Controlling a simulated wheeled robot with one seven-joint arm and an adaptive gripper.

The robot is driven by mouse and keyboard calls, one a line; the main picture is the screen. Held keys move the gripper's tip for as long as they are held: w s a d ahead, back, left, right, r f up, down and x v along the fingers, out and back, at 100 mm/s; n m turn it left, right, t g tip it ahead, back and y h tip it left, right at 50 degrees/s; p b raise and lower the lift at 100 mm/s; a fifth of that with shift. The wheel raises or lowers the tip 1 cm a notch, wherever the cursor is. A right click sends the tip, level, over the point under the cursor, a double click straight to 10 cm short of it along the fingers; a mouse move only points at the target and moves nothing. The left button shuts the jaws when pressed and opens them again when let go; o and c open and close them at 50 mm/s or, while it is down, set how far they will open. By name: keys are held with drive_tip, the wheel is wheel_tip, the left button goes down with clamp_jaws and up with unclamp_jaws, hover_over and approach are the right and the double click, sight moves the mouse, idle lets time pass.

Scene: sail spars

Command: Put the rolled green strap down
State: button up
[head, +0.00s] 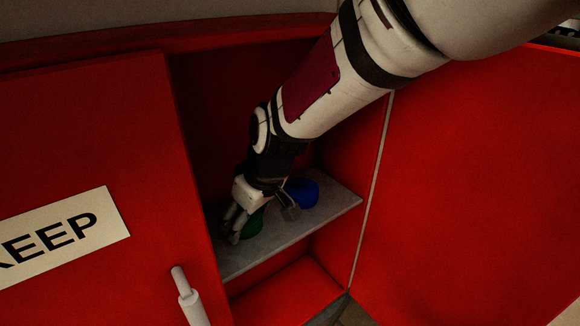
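The rolled green strap (252,226) is on the grey shelf (268,246) inside a red cabinet, in the head view. It is partly hidden behind my gripper (262,222). My gripper points down over the shelf with its fingers spread wide, one at the left beside the green strap and one to its right. A gap shows between the strap and the right finger, so the gripper looks open. The strap appears to rest on the shelf, though its underside is hard to see.
A blue roll (302,192) sits on the shelf just behind and right of my gripper. A red panel with a sign (62,238) and a pale handle (187,296) is at the left. Another red panel (480,190) is at the right. The shelf's front right is clear.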

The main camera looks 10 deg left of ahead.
drive_tip(key=shift+f, duration=0.15)
drive_tip(key=o, duration=1.2)
drive_tip(key=v, duration=1.1)
drive_tip(key=d+r+m+t+h, duration=0.1)
drive_tip(key=d+r+m, duration=0.25)
drive_tip(key=d, duration=0.65)
drive_tip(key=s+d+m+t+h, duration=0.1)
drive_tip(key=s+d+m, duration=0.3)
drive_tip(key=d, duration=0.8)
drive_tip(key=s+d+m+t+h, duration=0.1)
drive_tip(key=s+d+m+h, duration=0.1)
drive_tip(key=s+d+m, duration=0.3)
drive_tip(key=s+d, duration=0.4)
drive_tip(key=d, duration=0.3)
drive_tip(key=shift+s+f, duration=0.2)
drive_tip(key=shift+f, duration=0.1)
